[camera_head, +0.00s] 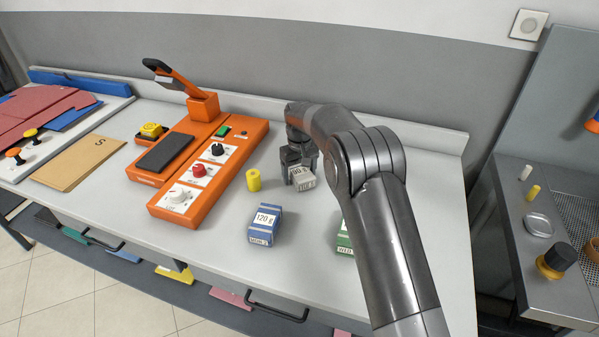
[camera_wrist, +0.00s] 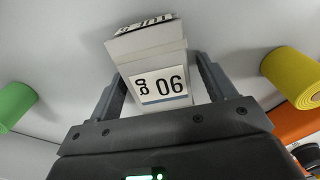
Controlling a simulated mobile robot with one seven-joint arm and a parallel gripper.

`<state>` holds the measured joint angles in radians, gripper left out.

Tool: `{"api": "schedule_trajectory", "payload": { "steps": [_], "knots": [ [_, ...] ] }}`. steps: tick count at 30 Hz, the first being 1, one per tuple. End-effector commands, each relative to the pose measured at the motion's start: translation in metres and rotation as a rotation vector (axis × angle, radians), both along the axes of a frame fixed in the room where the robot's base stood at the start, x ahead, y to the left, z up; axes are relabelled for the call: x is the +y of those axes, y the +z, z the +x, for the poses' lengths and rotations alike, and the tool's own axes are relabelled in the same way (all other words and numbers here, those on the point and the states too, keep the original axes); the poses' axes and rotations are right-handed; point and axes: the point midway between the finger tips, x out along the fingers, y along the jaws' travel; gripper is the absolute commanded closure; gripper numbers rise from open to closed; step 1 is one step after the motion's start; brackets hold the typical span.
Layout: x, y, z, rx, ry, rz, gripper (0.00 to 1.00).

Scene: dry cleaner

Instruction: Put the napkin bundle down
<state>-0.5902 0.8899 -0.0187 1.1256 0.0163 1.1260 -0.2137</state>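The napkin bundle (camera_head: 304,179) is a small grey-white block labelled 90 g. It is between the fingers of my gripper (camera_head: 301,172), low over the worktop right of the orange machine. In the wrist view the bundle (camera_wrist: 158,75) fills the space between the two dark fingers of my gripper (camera_wrist: 160,75). The fingers look shut on its sides. I cannot tell whether its underside touches the worktop.
A yellow cylinder (camera_head: 253,180) and a blue 120 g block (camera_head: 265,226) stand nearby on the worktop (camera_head: 215,255). My arm partly hides a green block (camera_head: 344,240). The orange machine (camera_head: 209,175) is at left. A green cylinder (camera_wrist: 14,103) shows in the wrist view.

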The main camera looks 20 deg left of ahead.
Motion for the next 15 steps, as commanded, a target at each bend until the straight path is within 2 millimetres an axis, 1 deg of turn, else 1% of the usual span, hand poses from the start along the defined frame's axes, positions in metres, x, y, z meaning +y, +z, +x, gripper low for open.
{"api": "schedule_trajectory", "payload": {
  "steps": [6,9,11,14,15],
  "knots": [
    [0.000,0.000,0.000,0.000,0.000,0.000,0.22],
    [0.000,0.004,0.000,-0.001,0.000,0.001,0.22],
    [0.000,0.009,0.000,-0.001,0.000,0.001,0.22],
    [0.000,0.026,0.001,-0.003,0.000,0.003,0.22],
    [0.000,0.035,0.001,-0.004,0.000,0.002,0.22]
  ]
}}
